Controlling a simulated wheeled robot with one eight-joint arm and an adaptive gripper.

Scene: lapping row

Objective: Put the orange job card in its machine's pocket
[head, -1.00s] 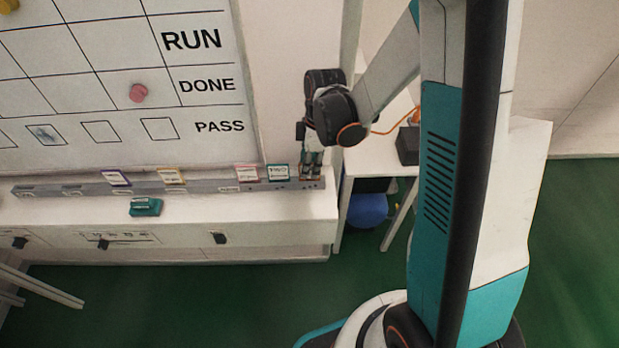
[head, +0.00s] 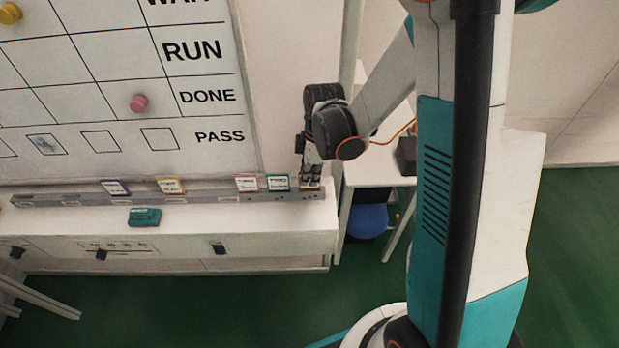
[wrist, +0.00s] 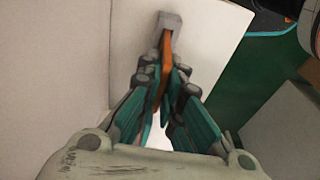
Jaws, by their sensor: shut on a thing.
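The orange job card (wrist: 165,60) shows edge-on between the fingers of my gripper (wrist: 164,88) in the wrist view. My gripper is shut on it. The far end of the card meets a grey piece (wrist: 170,20), the end of the grey rail, in that view. In the head view my gripper (head: 311,178) is at the right end of the grey pocket rail (head: 60,199), and a little orange of the card shows under the fingers. Whether the card sits in a slot of the rail is hard to tell.
Purple (head: 115,187), yellow (head: 171,186), pink (head: 247,184) and teal (head: 278,183) edged cards stand along the rail, the teal one close beside my gripper. A teal eraser-like block (head: 145,216) lies on the white ledge (head: 270,218). A white board (head: 60,100) hangs behind.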

